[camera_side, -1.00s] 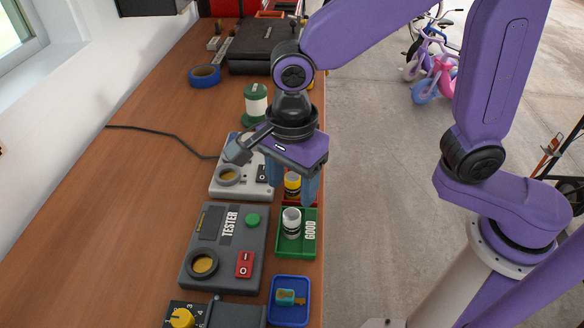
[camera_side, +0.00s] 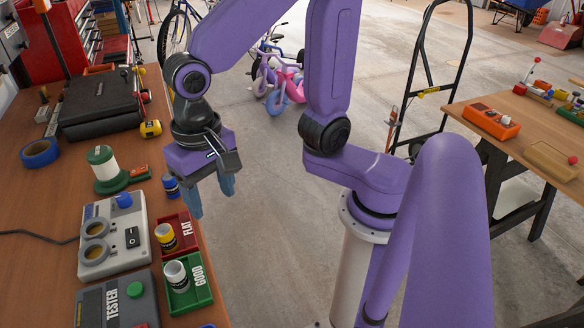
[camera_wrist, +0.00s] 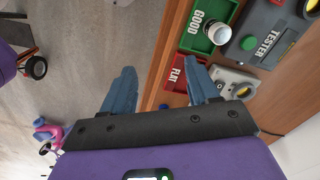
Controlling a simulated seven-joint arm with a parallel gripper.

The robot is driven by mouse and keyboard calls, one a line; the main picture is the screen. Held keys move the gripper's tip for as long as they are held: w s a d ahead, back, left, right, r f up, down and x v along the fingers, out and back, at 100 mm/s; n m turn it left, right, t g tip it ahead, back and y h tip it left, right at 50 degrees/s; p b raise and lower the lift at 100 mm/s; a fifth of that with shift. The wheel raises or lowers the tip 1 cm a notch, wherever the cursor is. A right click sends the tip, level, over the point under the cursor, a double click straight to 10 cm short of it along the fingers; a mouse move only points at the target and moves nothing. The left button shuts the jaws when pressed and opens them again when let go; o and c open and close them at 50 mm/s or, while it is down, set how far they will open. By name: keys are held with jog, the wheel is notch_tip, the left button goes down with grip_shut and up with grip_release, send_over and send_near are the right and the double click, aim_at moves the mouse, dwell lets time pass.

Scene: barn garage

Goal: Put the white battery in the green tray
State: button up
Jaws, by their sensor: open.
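The white battery (camera_side: 176,275) stands upright in the green tray (camera_side: 203,299) marked GOOD, near the bench's front edge. In the wrist view the battery (camera_wrist: 217,34) and the green tray (camera_wrist: 188,44) show at upper right. My gripper (camera_side: 211,203) is open and empty, fingers pointing down. It is beyond the bench edge, apart from the battery and the tray.
A red tray (camera_side: 186,225) marked FLAT holds a yellow battery (camera_side: 165,236). A blue battery (camera_side: 170,187) stands behind it. A grey tester (camera_side: 118,300) and a light grey device (camera_side: 103,222) lie left of the trays.

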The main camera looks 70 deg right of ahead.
jog(key=s+d+f+n, duration=0.1)
jog(key=s+d+n, duration=0.9)
jog(key=n, duration=0.6)
jog(key=shift+d+f, duration=0.3)
jog(key=shift+d, duration=0.8)
jog(key=shift+w, duration=0.1)
